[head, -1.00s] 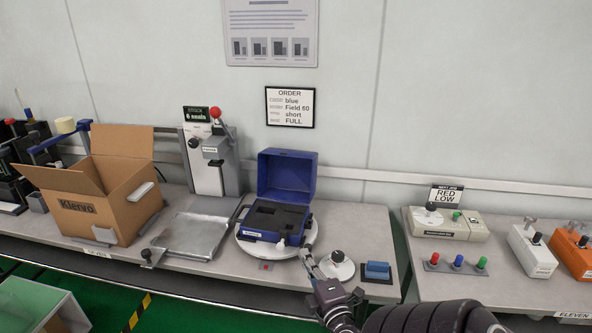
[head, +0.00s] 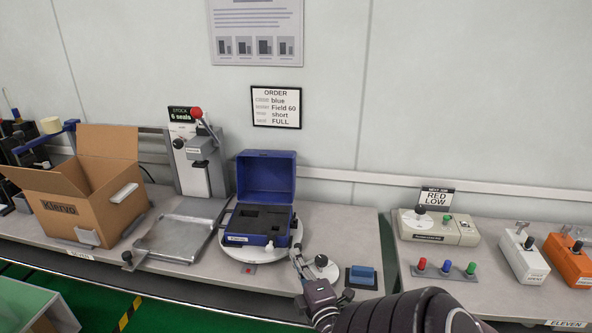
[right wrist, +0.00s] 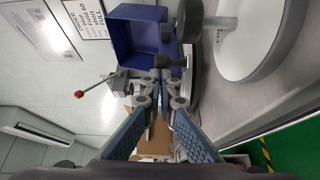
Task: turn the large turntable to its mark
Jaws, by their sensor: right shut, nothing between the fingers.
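The large turntable (head: 230,263) is a white disc on the bench, carrying an open blue case (head: 266,175) with dark foam inside. A small red mark (head: 249,270) lies on the bench at its front edge. A short peg with a dark base and white top (head: 269,246) shows at the case's front right. My right gripper (head: 296,254) is shut and empty beside the disc's right edge; I cannot tell whether it touches. In the right wrist view, its closed fingertips (right wrist: 160,76) are near a dark knob and the blue case (right wrist: 130,42). My left gripper is out of view.
A smaller white disc with a black knob (head: 321,261) stands just right of my gripper, with a blue block (head: 361,276) beyond it. A metal tray (head: 175,238) and cardboard box (head: 110,200) are left. A gap separates the right bench with testers (head: 523,257).

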